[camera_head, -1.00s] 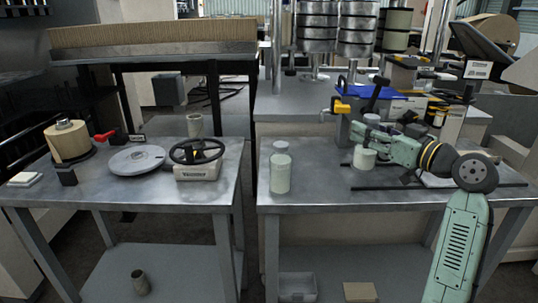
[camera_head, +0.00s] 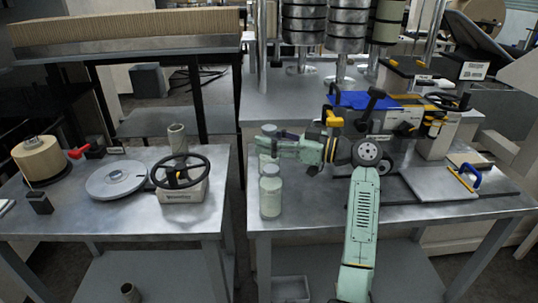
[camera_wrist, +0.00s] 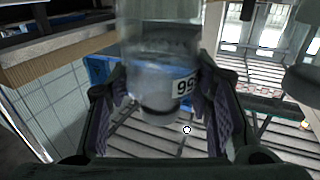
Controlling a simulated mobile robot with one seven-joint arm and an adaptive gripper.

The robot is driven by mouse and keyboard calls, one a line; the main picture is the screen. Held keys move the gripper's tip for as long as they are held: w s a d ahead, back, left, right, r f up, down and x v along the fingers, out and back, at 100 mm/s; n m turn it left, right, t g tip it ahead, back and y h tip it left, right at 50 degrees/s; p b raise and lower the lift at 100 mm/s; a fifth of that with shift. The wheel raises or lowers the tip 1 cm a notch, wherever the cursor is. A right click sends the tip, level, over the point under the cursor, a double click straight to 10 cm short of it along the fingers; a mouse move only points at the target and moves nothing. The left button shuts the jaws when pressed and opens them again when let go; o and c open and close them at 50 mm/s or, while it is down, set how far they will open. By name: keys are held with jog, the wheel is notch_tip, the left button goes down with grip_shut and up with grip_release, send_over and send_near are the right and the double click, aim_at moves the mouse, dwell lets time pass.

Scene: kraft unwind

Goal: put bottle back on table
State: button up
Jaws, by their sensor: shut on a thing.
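My gripper (camera_head: 278,146) reaches left over the right-hand metal table (camera_head: 335,213). It is shut on a pale bottle (camera_head: 266,162), held just behind another bottle. In the wrist view the held bottle (camera_wrist: 155,75) is clear, with a white label, between my two fingers (camera_wrist: 160,105). The other bottle (camera_head: 270,195), pale green with a cap, stands upright near the table's left edge. It partly hides the held bottle's lower end, so I cannot tell whether that touches the table.
A grey board (camera_head: 437,184) with a blue-handled tool (camera_head: 467,178) lies on the right part of the table. Machinery with a blue top (camera_head: 362,100) stands behind. A left table (camera_head: 110,218) carries a handwheel (camera_head: 180,172) and a disc (camera_head: 115,180). The table's front middle is clear.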

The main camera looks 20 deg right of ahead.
notch_tip(320, 180, down, 4)
jog(key=shift+r+p, duration=0.1)
jog(key=shift+p, duration=0.65)
jog(key=shift+f, duration=0.35)
jog(key=shift+f, duration=0.15)
jog(key=o, duration=1.6)
jog(key=shift+c, duration=0.2)
jog(key=shift+r, duration=0.3)
jog(key=b+v, duration=0.4)
jog(key=v, duration=0.8)
jog(key=shift+b, duration=0.3)
